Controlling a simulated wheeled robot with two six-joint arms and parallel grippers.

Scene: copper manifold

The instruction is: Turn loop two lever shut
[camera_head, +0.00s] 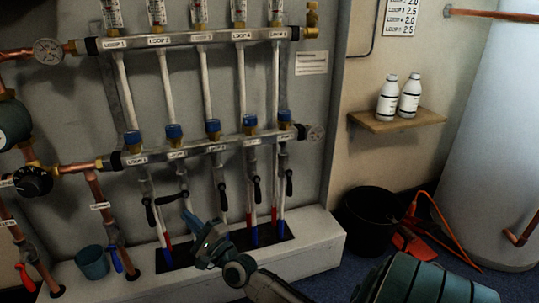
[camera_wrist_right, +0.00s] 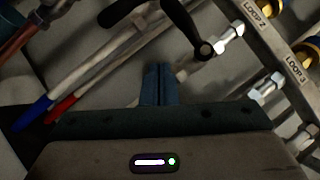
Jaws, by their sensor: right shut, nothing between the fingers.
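The loop two lever (camera_head: 168,199) is a black handle low on the second pipe from the left. It points left, roughly across its pipe. In the right wrist view the loop two lever (camera_wrist_right: 182,24) runs up and left from its round pivot, in line with the LOOP 2 label (camera_wrist_right: 257,12). My right gripper (camera_head: 188,215) is just below the lever in the head view. In the wrist view its blue fingertips (camera_wrist_right: 157,72) are together, empty, and appear apart from the lever. My left gripper is out of view.
The loop one lever (camera_head: 149,212) hangs close on the left, and the loop three lever (camera_head: 222,194) hangs on the right. White pipes with red and blue ends drop into the white ledge (camera_head: 318,252). A black bucket (camera_head: 365,220) stands to the right.

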